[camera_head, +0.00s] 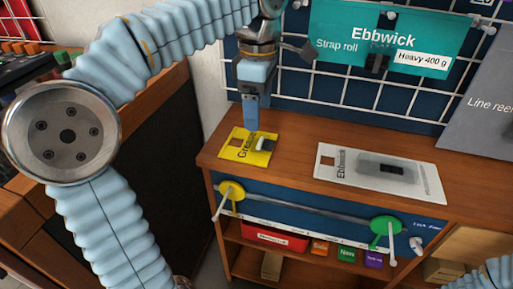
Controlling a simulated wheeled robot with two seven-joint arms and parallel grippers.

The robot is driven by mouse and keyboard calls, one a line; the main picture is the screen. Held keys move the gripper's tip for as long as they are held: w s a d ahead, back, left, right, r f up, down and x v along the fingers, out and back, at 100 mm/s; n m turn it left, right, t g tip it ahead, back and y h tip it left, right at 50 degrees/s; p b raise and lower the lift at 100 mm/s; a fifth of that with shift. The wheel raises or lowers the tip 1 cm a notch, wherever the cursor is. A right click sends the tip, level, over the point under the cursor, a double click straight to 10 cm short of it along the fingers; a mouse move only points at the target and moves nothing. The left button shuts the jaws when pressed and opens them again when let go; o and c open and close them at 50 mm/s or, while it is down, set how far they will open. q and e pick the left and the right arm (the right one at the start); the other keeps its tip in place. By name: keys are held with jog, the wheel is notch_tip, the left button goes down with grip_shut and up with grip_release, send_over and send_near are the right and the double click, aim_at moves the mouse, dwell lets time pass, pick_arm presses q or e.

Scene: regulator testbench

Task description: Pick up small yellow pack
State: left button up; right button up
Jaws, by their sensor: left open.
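A small yellow pack (238,150) with dark lettering and a white part lies flat on the wooden bench top, near its left end. My left gripper (251,130) points down just above the pack's upper edge. It is open, seen nearly edge-on, and partly covers the pack. I cannot tell whether its fingertips touch the pack. My right gripper is not in view; only a bit of my right arm shows at the lower right corner.
A white pack (335,182) marked Ebbwick lies to the right on the bench top (290,150). A yellow knob (231,192) and a green knob (386,230) stick out from the bench front.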

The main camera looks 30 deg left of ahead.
aim_at(255, 138)
pick_arm(q)
jog(key=shift+f, duration=0.95)
jog(key=f, duration=0.3)
jog(key=f+b, duration=0.1)
jog(key=f, duration=0.1)
jog(key=shift+s+a+f, duration=0.15)
jog(key=shift+s+a, duration=0.05)
jog(key=shift+s, duration=0.2)
jog(key=shift+c, duration=0.3)
jog(key=c, duration=1.1)
